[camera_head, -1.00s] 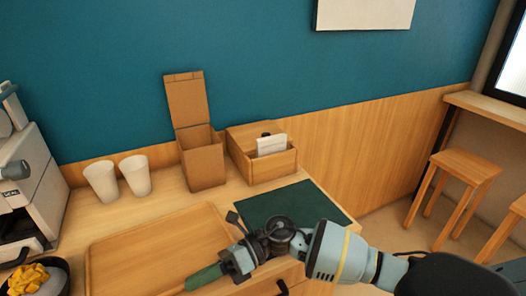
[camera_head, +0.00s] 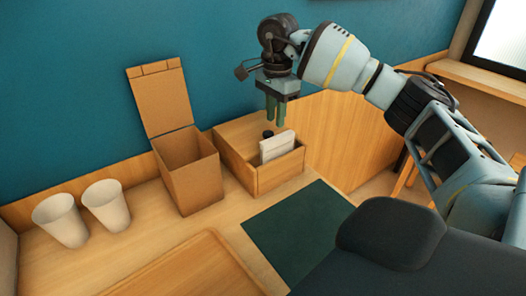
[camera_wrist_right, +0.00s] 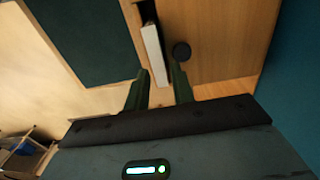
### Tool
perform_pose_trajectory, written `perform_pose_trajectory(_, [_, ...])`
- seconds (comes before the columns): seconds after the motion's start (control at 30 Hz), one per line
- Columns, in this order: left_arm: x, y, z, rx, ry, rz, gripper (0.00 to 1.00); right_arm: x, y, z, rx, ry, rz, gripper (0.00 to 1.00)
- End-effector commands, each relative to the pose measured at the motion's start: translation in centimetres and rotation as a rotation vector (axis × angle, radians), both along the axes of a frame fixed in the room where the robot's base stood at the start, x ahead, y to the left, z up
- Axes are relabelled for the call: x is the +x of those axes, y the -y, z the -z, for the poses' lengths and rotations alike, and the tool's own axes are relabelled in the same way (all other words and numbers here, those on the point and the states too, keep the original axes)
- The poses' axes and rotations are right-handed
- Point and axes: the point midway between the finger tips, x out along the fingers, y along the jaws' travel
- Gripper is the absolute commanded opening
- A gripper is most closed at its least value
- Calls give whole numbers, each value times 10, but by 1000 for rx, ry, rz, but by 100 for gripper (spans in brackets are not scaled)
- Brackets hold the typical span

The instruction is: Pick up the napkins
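The white napkins (camera_head: 277,146) stand upright in a wooden box (camera_head: 278,176) at the back of the counter. In the right wrist view the napkins (camera_wrist_right: 153,52) show as a narrow white strip beyond the fingertips. My right gripper (camera_head: 276,118) is above the box, pointing down, with its green fingers over the napkins' far side. My left gripper is not in view.
A dark round knob (camera_head: 268,134) sits just behind the napkins. An open cardboard box (camera_head: 193,183) stands left of the wooden box, with two white cups (camera_head: 106,206) further left. A dark green mat (camera_head: 298,228) and a wooden tray (camera_head: 190,268) lie in front.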

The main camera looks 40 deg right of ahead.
Motion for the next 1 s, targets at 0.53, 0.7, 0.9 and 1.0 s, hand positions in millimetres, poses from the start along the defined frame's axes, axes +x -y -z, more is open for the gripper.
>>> perform_pose_trajectory(0.53, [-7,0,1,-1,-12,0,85,-1,3,25,-5,0,4,25])
perform_pose_trajectory(0.7, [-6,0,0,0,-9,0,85,-1,3,32,-5,-2,4,25])
perform_pose_trajectory(0.9, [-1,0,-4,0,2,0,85,0,4,60,-5,-1,4,25])
perform_pose_trajectory(1.0, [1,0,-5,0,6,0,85,0,4,71,-4,1,3,25])
